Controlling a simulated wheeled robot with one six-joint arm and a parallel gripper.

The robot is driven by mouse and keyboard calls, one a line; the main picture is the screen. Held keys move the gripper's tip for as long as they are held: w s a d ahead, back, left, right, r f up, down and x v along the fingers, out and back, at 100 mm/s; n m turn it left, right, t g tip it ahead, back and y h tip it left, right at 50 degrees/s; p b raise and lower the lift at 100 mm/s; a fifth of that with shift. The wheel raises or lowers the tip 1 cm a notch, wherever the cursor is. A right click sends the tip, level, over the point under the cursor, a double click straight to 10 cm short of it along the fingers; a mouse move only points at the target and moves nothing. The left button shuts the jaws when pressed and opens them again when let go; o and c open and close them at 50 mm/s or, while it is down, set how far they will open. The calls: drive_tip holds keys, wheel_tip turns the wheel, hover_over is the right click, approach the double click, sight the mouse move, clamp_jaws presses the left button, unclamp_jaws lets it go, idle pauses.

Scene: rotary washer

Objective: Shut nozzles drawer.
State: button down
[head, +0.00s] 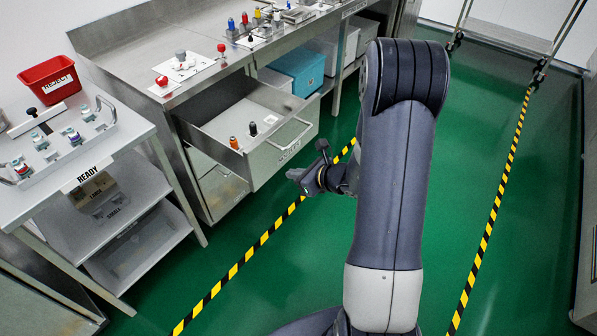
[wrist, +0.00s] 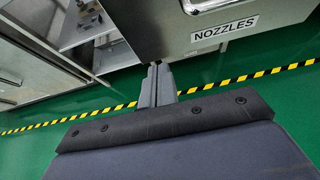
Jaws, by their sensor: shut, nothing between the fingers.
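The nozzles drawer (head: 285,153) is a grey metal drawer under the workbench, pulled out, with a bar handle on its front. Inside it stand an orange nozzle (head: 234,143) and a dark nozzle (head: 253,129). In the wrist view the drawer front (wrist: 200,45) carries a NOZZLES label (wrist: 224,35). My gripper (head: 300,176) is shut and empty, in front of and below the drawer's front in the head view. In the wrist view its fingers (wrist: 157,72) lie just below the drawer's lower edge. I cannot tell whether they touch it.
A white READY cart (head: 110,140) with a tray and a red REJECT bin (head: 50,80) stands at the left. The steel workbench (head: 140,45) holds several parts. A blue bin (head: 300,70) sits under it. Green floor with striped tape is clear in front.

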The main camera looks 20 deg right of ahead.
sight(264, 166)
drive_tip(key=x, duration=0.5)
drive_tip(key=r+x, duration=0.1)
drive_tip(key=x, duration=0.1)
drive_tip(key=shift+w+a+p, duration=0.35)
drive_tip(key=shift+w+a, duration=0.1)
drive_tip(key=shift+w, duration=0.05)
drive_tip(key=shift+w+a+f, duration=0.1)
drive_tip(key=shift+w+a, duration=0.3)
drive_tip(key=shift+w, duration=0.15)
